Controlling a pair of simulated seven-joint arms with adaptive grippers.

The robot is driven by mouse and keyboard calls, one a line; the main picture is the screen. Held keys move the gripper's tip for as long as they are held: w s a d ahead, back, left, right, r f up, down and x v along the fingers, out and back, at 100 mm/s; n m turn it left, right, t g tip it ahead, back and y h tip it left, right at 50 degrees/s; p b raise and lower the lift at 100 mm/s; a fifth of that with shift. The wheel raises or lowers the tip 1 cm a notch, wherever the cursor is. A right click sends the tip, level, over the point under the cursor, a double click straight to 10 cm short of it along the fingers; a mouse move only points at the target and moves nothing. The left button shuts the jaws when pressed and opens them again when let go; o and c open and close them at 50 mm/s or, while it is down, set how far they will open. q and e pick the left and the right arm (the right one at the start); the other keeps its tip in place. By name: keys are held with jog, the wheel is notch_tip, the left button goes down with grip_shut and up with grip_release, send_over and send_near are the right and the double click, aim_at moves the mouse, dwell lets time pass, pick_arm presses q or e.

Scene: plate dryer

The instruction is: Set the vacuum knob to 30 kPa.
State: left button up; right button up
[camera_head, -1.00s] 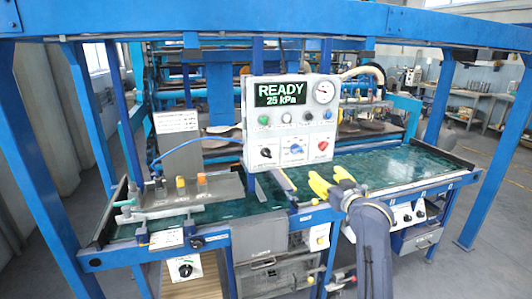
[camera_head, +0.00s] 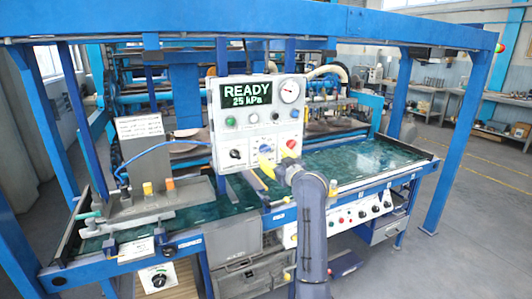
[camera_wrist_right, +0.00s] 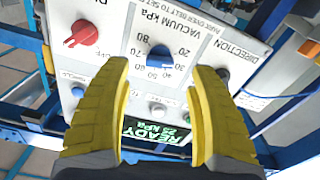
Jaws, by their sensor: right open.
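The vacuum knob (camera_head: 265,146) is a blue knob in the lower row of the white control panel (camera_head: 222,141). In the right wrist view the blue vacuum knob (camera_wrist_right: 160,57) shows upside down between the fingertips, with a printed kPa scale around it. My right gripper (camera_head: 280,162) has yellow fingers and is open and empty in front of the panel's lower edge. Its two fingers (camera_wrist_right: 160,70) stand on either side of the knob in the wrist view; I cannot tell the remaining distance. The green display (camera_head: 250,93) reads READY, 25 kPa. My left gripper is out of view.
A red knob (camera_wrist_right: 84,33) and a black direction knob (camera_head: 236,154) flank the vacuum knob. Small buttons and a round gauge (camera_head: 289,91) sit higher on the panel. The green wet table surface (camera_head: 370,157) lies behind and below; blue frame posts surround it.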

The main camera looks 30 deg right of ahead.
aim_at(266, 151)
jog(key=shift+w+d, duration=0.2)
jog(key=shift+w, duration=1.4)
jog(key=shift+w+d, duration=0.2)
jog(key=shift+w, duration=1.35)
jog(key=shift+c, duration=0.3)
grip_shut()
jog(key=shift+f, duration=0.1)
jog(key=shift+f, duration=0.1)
